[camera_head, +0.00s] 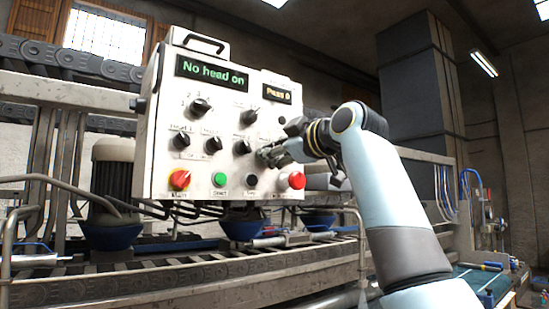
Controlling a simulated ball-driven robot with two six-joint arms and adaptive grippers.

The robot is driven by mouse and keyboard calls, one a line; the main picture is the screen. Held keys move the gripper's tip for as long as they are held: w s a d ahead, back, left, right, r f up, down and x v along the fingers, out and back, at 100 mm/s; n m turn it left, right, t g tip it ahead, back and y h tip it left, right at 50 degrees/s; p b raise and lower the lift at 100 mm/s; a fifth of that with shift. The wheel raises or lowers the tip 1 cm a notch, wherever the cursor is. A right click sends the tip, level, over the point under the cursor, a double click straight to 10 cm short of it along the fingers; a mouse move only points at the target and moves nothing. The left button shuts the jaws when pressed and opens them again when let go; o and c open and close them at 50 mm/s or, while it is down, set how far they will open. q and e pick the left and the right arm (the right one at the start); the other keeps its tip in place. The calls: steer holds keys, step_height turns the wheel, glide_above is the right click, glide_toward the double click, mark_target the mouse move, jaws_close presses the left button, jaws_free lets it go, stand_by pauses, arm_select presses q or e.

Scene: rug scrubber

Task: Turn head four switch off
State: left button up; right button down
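A white control box (150,130) carries a row of black head switches: head one (181,141), the second (211,144) and the third (242,147). The place of the fourth, at the row's right end, is covered by my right gripper (264,156). The gripper's fingertips are at the panel face there. I cannot tell whether they touch or grip the switch. The green display (212,74) reads "No head on". My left gripper is not in view.
Two larger knobs (200,106) (249,117) sit above. A conveyor (200,285) runs behind and below.

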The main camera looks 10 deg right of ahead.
steer(key=n+b, duration=0.2)
steer(key=n, duration=0.4)
steer(key=shift+f+n+b, duration=0.1)
steer(key=shift+n+b, duration=0.2)
steer(key=shift+b, duration=0.05)
stand_by(0.4)
steer(key=c, duration=1)
jaws_free()
steer(key=shift+c, duration=0.2)
steer(key=v, duration=1.2)
steer(key=shift+f, duration=0.1)
